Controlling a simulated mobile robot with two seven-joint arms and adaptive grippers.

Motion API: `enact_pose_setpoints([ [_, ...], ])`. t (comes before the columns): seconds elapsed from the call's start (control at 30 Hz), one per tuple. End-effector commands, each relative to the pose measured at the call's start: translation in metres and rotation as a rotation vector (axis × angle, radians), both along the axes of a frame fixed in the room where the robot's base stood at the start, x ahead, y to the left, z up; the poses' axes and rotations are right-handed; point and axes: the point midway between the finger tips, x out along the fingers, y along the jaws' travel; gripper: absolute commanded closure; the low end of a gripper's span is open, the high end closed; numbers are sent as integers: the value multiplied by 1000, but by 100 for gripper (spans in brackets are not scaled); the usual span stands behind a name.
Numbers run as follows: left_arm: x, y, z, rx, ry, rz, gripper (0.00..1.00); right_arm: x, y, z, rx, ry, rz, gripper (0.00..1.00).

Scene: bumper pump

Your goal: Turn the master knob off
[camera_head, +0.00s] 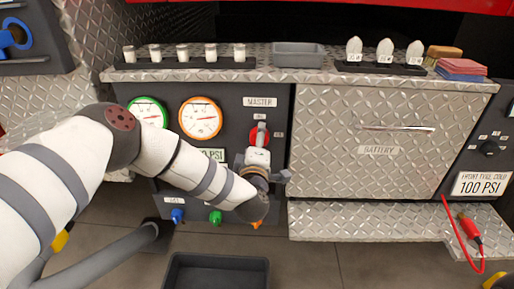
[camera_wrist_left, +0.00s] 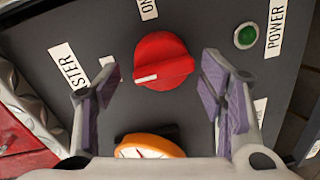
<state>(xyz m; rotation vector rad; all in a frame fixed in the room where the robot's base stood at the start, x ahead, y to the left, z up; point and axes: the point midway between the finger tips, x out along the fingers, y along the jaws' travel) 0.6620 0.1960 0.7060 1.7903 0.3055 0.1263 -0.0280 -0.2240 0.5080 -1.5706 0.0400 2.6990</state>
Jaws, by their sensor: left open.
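The red master knob (camera_head: 259,136) is on the dark panel below the MASTER label (camera_head: 260,102) in the head view. In the left wrist view the knob (camera_wrist_left: 165,60) faces me. Its white mark points left, towards a small label partly hidden by a finger. The ON label (camera_wrist_left: 147,9) is at the knob's top side there. My left gripper (camera_head: 260,140) is in front of the knob. In the wrist view its open fingers (camera_wrist_left: 159,66) are on either side of the knob, with visible gaps. My right gripper is not in view.
Two round gauges, green-rimmed (camera_head: 148,113) and orange-rimmed (camera_head: 200,118), are left of the knob. A green button (camera_wrist_left: 246,36) is by the POWER label. The diamond-plate battery door (camera_head: 375,150) is at right. A dark bin (camera_head: 217,275) stands below.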

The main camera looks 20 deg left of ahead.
Motion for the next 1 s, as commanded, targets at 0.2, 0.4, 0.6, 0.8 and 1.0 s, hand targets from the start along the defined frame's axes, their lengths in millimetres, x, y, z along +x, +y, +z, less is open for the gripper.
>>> enact_pose_setpoints([
  [0.2, -55, -17, 4, -3, 3, -5, 36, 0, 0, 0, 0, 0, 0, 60],
  [0.4, -95, -29, 8, -2, 0, -4, 36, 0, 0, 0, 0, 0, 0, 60],
  [0.6, -106, -31, 10, -2, -2, -2, 36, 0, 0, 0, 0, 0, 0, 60],
  [0.8, -106, -31, 10, -2, -2, -2, 36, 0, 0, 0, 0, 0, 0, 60],
  [1.0, -111, -36, 3, 17, 33, -33, 36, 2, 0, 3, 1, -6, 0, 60],
])
